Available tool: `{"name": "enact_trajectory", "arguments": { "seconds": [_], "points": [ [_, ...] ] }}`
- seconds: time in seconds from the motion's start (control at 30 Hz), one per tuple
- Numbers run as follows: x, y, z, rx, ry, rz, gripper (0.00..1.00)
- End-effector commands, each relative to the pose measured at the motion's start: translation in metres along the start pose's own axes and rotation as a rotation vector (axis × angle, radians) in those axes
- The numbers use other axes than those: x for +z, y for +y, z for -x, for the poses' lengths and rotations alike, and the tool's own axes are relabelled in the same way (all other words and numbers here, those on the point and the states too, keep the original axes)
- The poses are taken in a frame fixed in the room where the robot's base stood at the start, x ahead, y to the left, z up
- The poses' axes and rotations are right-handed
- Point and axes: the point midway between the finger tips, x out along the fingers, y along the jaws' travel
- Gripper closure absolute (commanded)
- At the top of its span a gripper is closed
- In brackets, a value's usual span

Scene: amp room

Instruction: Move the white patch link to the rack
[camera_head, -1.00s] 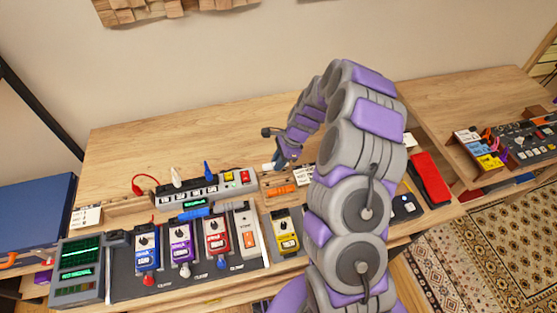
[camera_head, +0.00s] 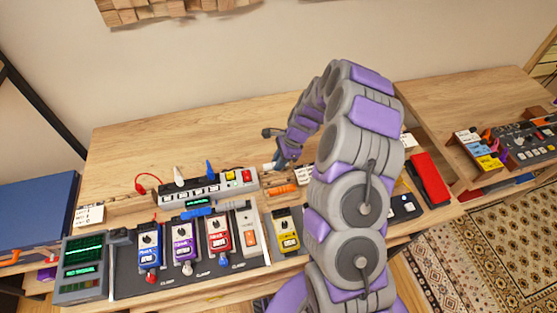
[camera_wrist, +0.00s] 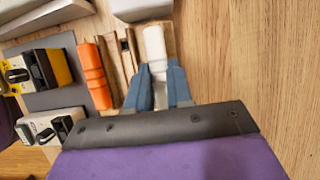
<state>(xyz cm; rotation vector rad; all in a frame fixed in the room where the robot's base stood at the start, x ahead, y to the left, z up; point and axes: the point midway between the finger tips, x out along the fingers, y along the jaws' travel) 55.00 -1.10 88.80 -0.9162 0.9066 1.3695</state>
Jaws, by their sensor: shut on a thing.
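The white patch link (camera_wrist: 154,42) is a short white cylinder between my gripper's (camera_wrist: 160,84) two blue-grey fingers in the wrist view. My gripper is shut on its near end; the far end sticks out past the fingertips. In the head view my gripper (camera_head: 279,164) is over the wooden desk, right of the power strip, and the link's white tip (camera_head: 267,167) shows at its left. An orange link (camera_wrist: 93,75) lies to the left of the fingers in a wooden holder (camera_wrist: 119,60) with upright dividers, which may be the rack. Whether the white link touches wood is unclear.
A power strip (camera_head: 195,193) with red, white and blue plugs stands left of my gripper. A pedalboard (camera_head: 188,279) with several coloured pedals lies in front, with a blue link (camera_head: 198,212) behind them. The desk's back (camera_head: 190,140) is clear.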

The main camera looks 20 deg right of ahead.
Motion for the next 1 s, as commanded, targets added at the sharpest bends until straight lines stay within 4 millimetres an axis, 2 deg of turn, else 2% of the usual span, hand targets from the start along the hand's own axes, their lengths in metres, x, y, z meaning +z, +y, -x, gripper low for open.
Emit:
{"name": "enact_trajectory", "arguments": {
  "seconds": [0.57,1.0],
  "points": [
    [0.000,0.000,-0.001,0.000,0.003,0.001,1.00],
    [-0.002,0.000,-0.009,0.000,0.004,0.001,1.00]
  ]
}}
